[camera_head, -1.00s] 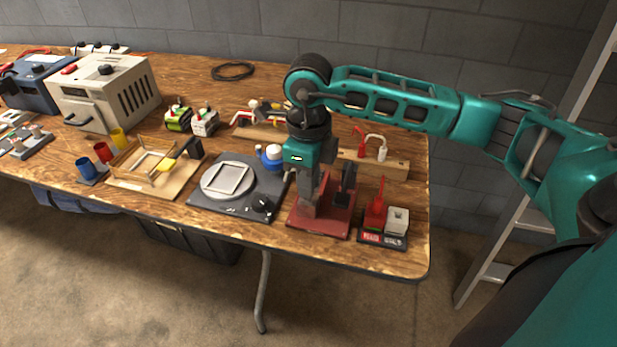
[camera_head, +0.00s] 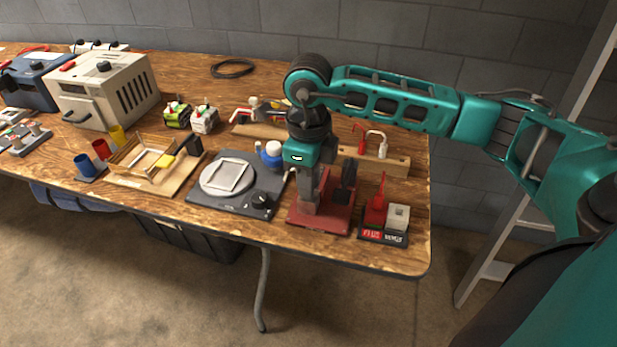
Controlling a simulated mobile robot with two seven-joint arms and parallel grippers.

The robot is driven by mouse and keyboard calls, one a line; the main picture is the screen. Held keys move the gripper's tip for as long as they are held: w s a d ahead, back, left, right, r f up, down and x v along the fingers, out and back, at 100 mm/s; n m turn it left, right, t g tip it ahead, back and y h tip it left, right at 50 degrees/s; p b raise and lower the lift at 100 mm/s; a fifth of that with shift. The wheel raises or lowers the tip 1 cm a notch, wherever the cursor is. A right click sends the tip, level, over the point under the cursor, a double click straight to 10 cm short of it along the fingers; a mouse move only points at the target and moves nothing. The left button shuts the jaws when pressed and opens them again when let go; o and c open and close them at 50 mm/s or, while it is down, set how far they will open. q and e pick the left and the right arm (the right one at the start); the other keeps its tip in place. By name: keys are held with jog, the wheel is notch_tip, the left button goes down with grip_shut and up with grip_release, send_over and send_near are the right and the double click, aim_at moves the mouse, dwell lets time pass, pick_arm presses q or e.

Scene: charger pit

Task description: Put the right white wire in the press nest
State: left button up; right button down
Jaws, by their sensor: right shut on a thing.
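My right gripper (camera_head: 308,208) reaches down over the red press base (camera_head: 325,222), beside the press's dark upright (camera_head: 345,185). It is shut on what looks like a white wire (camera_head: 290,174); only a small pale bit shows at the gripper's left side. The press nest and the rest of the held wire are hidden behind the gripper. Another white wire (camera_head: 377,135) stands bent on the wooden rack (camera_head: 395,166) behind, beside a red wire (camera_head: 360,139). My left gripper is not in view.
The table's front edge is close.

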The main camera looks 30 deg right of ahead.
jog(key=shift+f, duration=0.2)
jog(key=c, duration=1)
grip_release()
jog(key=shift+r, duration=0.1)
jog(key=shift+r+p, duration=2.35)
jog(key=shift+r, duration=1.15)
jog(key=shift+f, duration=0.1)
